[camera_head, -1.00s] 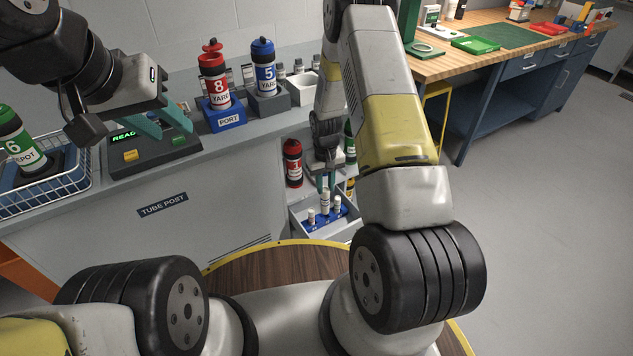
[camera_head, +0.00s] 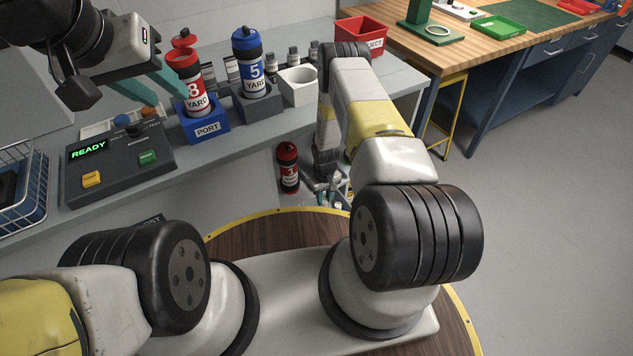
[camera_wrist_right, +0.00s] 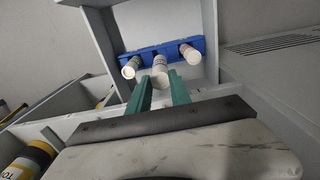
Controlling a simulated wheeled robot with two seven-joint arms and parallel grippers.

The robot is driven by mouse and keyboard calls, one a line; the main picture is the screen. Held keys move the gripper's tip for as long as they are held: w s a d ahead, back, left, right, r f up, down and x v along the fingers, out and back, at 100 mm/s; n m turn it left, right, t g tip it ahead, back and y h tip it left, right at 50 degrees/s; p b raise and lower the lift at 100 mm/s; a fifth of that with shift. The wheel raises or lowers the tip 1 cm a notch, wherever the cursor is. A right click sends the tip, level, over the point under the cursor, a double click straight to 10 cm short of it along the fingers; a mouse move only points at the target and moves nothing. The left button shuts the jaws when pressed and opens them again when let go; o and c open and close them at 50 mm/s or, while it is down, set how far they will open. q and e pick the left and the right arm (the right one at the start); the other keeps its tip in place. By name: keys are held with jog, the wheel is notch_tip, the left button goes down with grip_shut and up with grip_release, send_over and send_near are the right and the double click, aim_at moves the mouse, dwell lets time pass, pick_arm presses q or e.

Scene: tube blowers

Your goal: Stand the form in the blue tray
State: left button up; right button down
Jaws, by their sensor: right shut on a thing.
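In the right wrist view a blue holder (camera_wrist_right: 193,46) stands in an open grey drawer with three white rolled forms in it. The left form (camera_wrist_right: 131,67) and the right form (camera_wrist_right: 189,53) stand at either side. The middle form (camera_wrist_right: 161,65) is between the green fingertips of my right gripper (camera_wrist_right: 161,80), which is shut on it. It is still at the holder; I cannot tell whether it is lifted. In the head view the right gripper and drawer are mostly hidden by my arm and base. My left gripper (camera_head: 165,88) has its fingers over the counter, apparently empty.
A red tube (camera_head: 288,168) is near the drawer. A red REJECT bin (camera_head: 362,38) stands behind.

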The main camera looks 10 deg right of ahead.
notch_tip(320, 180, down, 7)
jog(key=shift+f, duration=0.3)
jog(key=c, duration=1.2)
grip_release()
